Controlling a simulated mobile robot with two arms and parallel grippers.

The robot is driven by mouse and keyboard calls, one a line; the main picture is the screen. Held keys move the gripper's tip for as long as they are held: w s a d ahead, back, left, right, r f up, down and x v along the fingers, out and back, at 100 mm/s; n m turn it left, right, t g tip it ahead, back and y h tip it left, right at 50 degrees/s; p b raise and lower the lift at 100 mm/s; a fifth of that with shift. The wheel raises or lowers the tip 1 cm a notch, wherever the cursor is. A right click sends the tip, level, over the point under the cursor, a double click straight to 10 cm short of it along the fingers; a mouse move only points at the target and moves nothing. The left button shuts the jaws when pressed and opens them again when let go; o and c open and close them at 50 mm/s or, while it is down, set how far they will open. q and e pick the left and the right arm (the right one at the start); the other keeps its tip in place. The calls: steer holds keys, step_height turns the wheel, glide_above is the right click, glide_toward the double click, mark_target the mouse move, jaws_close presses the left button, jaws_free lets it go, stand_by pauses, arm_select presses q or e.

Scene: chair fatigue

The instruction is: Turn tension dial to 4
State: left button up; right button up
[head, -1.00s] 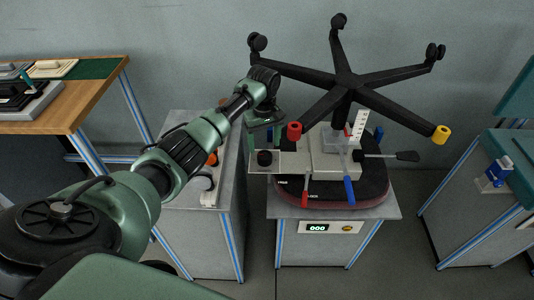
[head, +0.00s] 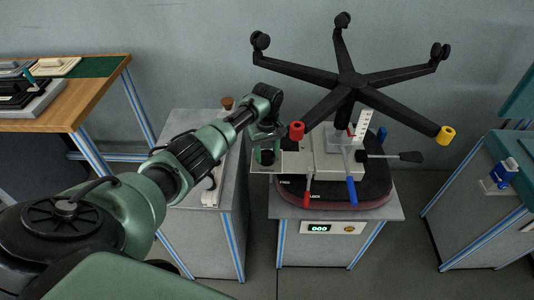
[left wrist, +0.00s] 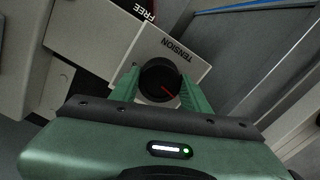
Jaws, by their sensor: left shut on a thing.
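The tension dial is a round black knob with a red pointer line (left wrist: 160,80), on a pale plate marked TENSION in the left wrist view. My left gripper (left wrist: 158,84) has its green fingers on either side of the dial and is shut on it. In the head view the left gripper (head: 267,152) is at the left end of the chair mechanism (head: 325,160), with the dial (head: 267,157) partly hidden below it. No number scale is readable around the dial. My right gripper is not in view.
The upturned five-legged chair base (head: 350,82) rises just right of my left gripper, with a red-capped leg end (head: 297,130) close by. Red (head: 307,185) and blue (head: 350,189) levers stand at the front. A grey cabinet (head: 205,235) is below my left arm.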

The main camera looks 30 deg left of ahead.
arm_select(q)
steer(key=shift+r, duration=0.1)
steer(key=m+p, duration=0.2)
steer(key=m, duration=0.1)
steer(key=shift+m, duration=0.4)
steer(key=m, duration=0.2)
steer(key=shift+m+p, duration=0.4)
steer(key=m, duration=0.3)
steer(key=shift+m+p, duration=0.3)
steer(key=shift+m, duration=0.1)
steer(key=m, duration=0.6)
steer(key=shift+a, duration=0.1)
steer(key=m, duration=0.3)
steer(key=shift+m, duration=2)
steer(key=shift+w+m, duration=0.1)
steer(key=shift+m, duration=0.2)
